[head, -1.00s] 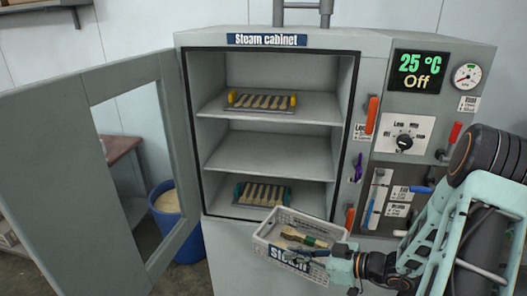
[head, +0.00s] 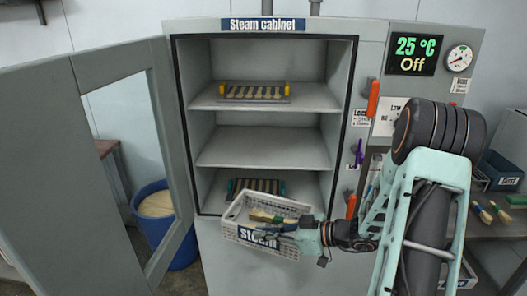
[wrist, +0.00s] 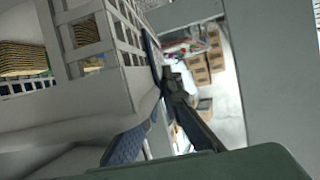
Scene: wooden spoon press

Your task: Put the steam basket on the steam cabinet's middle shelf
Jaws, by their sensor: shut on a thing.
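The steam basket (head: 262,242) is a light grey slatted crate with a "Steam" label. Wooden pieces with a green part (head: 265,215) lie in it. My gripper (head: 290,240) is shut on the basket's right side and holds it up in front of the cabinet's lower opening. The wrist view shows the basket's wall (wrist: 110,85) close against my fingers (wrist: 150,130). The steam cabinet (head: 180,110) stands open. Its middle shelf (head: 265,150) is empty and lies above and behind the basket.
The upper shelf (head: 310,102) holds a tray with yellow ends (head: 255,92). The bottom level holds a tray with teal ends (head: 235,187), partly hidden by the basket. The cabinet door (head: 45,150) is swung open left. A blue bin (head: 180,250) stands behind it.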

